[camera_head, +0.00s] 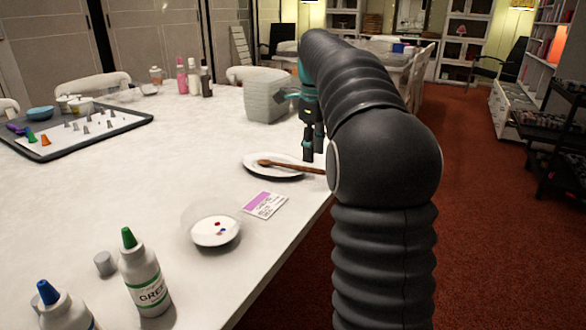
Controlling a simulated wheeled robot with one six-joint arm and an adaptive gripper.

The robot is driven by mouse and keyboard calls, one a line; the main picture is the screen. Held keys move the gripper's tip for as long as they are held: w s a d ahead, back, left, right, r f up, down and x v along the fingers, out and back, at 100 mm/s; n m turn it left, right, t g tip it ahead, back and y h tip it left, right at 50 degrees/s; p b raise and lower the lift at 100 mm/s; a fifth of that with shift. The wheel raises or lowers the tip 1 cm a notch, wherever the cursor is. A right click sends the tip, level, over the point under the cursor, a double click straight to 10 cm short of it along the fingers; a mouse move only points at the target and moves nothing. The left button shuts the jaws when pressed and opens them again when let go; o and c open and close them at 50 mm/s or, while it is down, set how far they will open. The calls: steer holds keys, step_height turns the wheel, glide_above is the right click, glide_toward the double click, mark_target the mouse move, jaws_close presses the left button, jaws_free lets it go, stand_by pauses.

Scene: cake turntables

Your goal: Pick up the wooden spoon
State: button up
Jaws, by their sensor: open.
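The wooden spoon (290,166) lies across a white plate (252,169) near the table's right edge. Its bowl end is on the plate and its handle reaches right past the rim, where my arm hides the far end. My gripper (313,154) points down just above the plate and the spoon's handle, near the table edge. The gripper is open with nothing between its fingers. It looks apart from the spoon, though the exact gap is hard to tell.
A grey container (266,98) stands behind the plate. A bowl (214,232), a pink-and-white card (265,204) and a green-capped bottle (143,275) are nearer. A dark tray (140,118) with nozzles lies left. The table's middle is clear.

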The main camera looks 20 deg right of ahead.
mark_target(290, 167)
steer(key=shift+d+f+b, duration=0.15)
steer(key=shift+f+b, duration=0.05)
steer(key=shift+f, duration=1.15)
steer(key=shift+d+f+b, duration=0.15)
steer(key=shift+f+b, duration=0.05)
steer(key=shift+f, duration=1.1)
jaws_close()
